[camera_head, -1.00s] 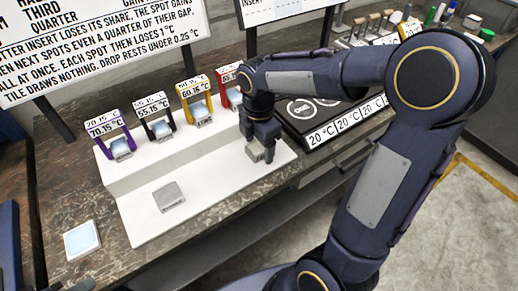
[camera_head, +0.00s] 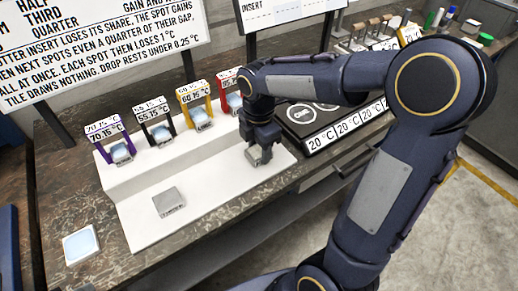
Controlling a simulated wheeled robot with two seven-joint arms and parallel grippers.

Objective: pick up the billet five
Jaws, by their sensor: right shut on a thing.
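My right gripper (camera_head: 260,156) is shut on a small grey metal billet (camera_head: 255,157) at the right part of the white stepped stand's lower level. The fingers hide part of the billet, and I cannot read a number on it. I cannot tell whether it touches the stand's surface. Another grey block (camera_head: 168,202) lies flat on the lower level, left of the gripper. My left gripper is not in view.
The white stand (camera_head: 215,190) has a raised back step with purple (camera_head: 118,148), black (camera_head: 157,131), gold (camera_head: 196,115) and red (camera_head: 229,95) framed holders showing temperatures. A dark plate (camera_head: 320,118) with 20 °C labels stands right of the gripper. A pale tile (camera_head: 81,244) lies front left.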

